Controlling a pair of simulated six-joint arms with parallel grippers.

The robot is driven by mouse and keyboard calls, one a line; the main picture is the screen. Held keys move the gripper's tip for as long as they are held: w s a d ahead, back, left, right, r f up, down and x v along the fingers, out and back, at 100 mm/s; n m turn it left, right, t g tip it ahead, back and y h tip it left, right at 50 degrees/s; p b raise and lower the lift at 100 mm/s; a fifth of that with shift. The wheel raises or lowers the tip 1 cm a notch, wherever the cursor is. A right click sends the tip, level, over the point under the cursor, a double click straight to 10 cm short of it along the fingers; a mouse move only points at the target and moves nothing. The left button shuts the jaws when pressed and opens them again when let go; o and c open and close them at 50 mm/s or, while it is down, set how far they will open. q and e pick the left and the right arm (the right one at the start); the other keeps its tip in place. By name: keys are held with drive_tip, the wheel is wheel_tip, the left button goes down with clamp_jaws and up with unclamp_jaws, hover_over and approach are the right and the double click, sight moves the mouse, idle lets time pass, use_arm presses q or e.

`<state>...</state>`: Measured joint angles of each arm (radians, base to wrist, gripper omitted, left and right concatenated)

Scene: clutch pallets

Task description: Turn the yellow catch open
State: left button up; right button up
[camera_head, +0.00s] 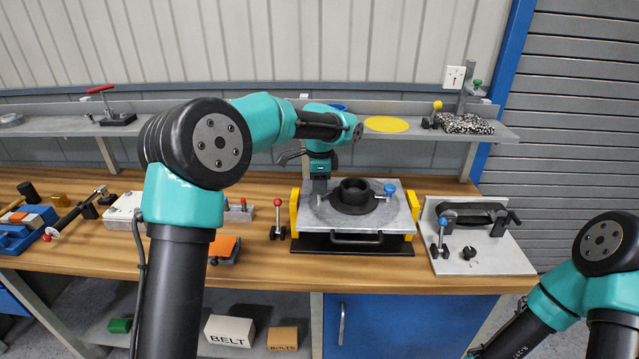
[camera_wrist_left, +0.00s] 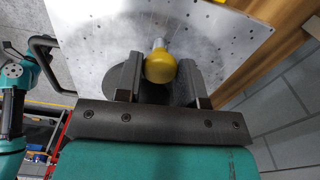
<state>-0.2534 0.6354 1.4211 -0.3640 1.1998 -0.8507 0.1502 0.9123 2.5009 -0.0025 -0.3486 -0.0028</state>
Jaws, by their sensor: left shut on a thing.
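The yellow catch (camera_wrist_left: 160,68) shows in the left wrist view as a round yellow knob on a short pale stem. It sits between the two fingers of my left gripper (camera_wrist_left: 159,76), which is shut on it. In the head view, my left gripper (camera_head: 320,196) points down at the left part of the grey pallet plate (camera_head: 398,218) and hides the catch. A black round clutch part (camera_head: 353,194) stands on the plate, just right of the gripper. A blue-knobbed catch (camera_head: 390,189) is at its right. My right gripper is out of view; only its arm shows at the lower right.
The pallet has yellow side blocks (camera_head: 294,213) and a black front handle (camera_head: 356,238). A red-knobbed clamp (camera_head: 278,218) stands to its left. A second plate (camera_head: 488,257) with a black handle lies to its right. A shelf (camera_head: 290,118) runs behind.

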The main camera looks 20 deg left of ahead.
use_arm(q)
drive_tip(key=n, duration=1.2)
drive_tip(key=shift+n, duration=0.3)
idle(0.3)
drive_tip(key=o, duration=0.9)
drive_tip(key=shift+r, duration=0.15)
wheel_tip(320, 180, up, 17)
drive_tip(key=shift+r, duration=0.1)
drive_tip(key=shift+d, duration=0.1)
